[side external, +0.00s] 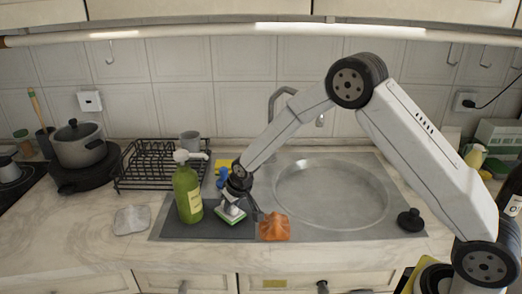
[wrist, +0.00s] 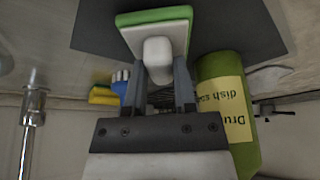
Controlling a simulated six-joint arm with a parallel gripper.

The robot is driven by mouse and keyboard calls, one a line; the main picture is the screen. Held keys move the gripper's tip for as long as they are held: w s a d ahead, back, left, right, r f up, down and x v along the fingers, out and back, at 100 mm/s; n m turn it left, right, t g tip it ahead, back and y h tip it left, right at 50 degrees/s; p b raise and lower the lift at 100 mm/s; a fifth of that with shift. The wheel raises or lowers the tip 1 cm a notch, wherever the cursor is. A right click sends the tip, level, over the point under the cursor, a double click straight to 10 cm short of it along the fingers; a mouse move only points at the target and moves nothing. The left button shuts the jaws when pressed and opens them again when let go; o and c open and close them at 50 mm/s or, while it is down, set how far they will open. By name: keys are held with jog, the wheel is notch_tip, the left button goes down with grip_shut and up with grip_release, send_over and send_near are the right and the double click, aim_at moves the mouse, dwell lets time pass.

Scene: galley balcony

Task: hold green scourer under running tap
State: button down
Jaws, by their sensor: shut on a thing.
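The green scourer (side external: 231,217) is a green pad with a white back and a white knob. My gripper (side external: 233,202) is shut on the knob, over the dark grey drainer left of the sink bowl. In the wrist view the gripper (wrist: 166,80) has one finger on each side of the knob, and the scourer (wrist: 152,18) shows beyond the fingertips. Whether the pad touches the drainer, I cannot tell. The metal tap (side external: 274,103) stands behind the sink, partly hidden by my arm. No water stream can be made out. The round sink bowl (side external: 330,195) is right of my gripper.
A green dish soap bottle (side external: 188,195) stands close left of my gripper. An orange cloth (side external: 275,227) lies close on the right. A yellow sponge (wrist: 103,95) and a blue object (wrist: 120,84) are behind. A black plug (side external: 410,220) sits right of the bowl.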

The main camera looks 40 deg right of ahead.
jog(key=shift+f, duration=0.4)
jog(key=shift+f, duration=0.1)
jog(key=shift+c, duration=2.1)
grip_release()
jog(key=v, duration=1.2)
jog(key=s+d+g, duration=0.1)
jog(key=s+d, duration=0.1)
jog(key=s, duration=0.9)
jog(key=s+d+f+g, duration=0.1)
jog(key=s+d, duration=0.1)
jog(key=s, duration=0.9)
